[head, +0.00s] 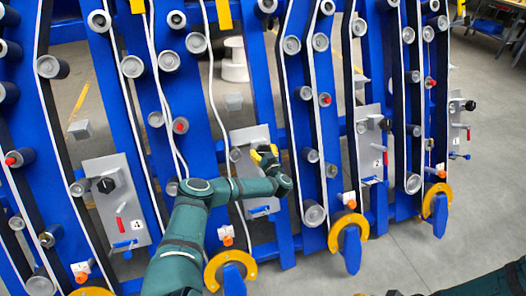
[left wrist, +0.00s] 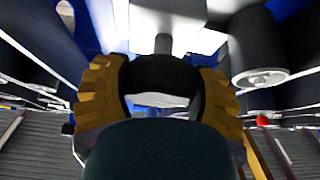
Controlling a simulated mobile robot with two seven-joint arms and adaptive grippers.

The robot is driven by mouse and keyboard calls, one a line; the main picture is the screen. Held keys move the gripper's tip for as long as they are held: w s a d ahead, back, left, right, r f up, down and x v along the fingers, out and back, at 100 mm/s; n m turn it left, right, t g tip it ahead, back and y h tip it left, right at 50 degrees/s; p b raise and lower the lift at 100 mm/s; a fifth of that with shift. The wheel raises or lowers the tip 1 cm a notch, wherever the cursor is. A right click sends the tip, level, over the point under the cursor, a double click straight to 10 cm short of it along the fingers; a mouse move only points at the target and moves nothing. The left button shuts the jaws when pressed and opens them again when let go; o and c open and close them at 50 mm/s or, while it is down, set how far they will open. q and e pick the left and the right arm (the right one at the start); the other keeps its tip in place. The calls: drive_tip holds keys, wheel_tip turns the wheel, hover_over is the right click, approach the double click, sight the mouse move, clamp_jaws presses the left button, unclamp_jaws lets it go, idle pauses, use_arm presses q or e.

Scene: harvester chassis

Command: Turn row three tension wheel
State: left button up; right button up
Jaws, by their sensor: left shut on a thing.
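The row three panel (head: 240,137) is a grey plate on the blue frame, between the panel marked 4 and another panel to the right. My left gripper (head: 265,153), with yellow fingers, is at the upper part of this panel. In the left wrist view my left gripper (left wrist: 163,98) is shut on the black tension wheel (left wrist: 165,72), one finger on each side of it. A grey shaft runs from the wheel to the plate. The wheel is hidden by my gripper in the head view.
The panel marked 4 (head: 101,165) has its own black wheel (head: 106,185) and a red handle. Other panels (head: 369,120) stand to the right. Rollers and white belts surround the panel. Yellow rings (head: 347,219) stick out low in front. Grey floor is clear at the right.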

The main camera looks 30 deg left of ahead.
use_arm(q)
drive_tip(key=shift+r+m+t+h+p, duration=0.25)
drive_tip(key=shift+m+t+h+p, duration=0.05)
drive_tip(key=shift+m+p, duration=0.8)
drive_tip(key=shift+f+m+t+h+p, duration=0.15)
drive_tip(key=shift+m+t+h+p, duration=0.5)
drive_tip(key=shift+m, duration=0.85)
drive_tip(key=m+t+h, duration=0.1)
drive_tip(key=m+h, duration=0.1)
drive_tip(key=m, duration=0.2)
drive_tip(key=shift+p, duration=0.3)
drive_tip(key=shift+f+m+h, duration=0.2)
drive_tip(key=shift+m+h, duration=1.15)
drive_tip(key=shift+m, duration=0.95)
drive_tip(key=shift+s, duration=0.1)
drive_tip(key=o, duration=1.2)
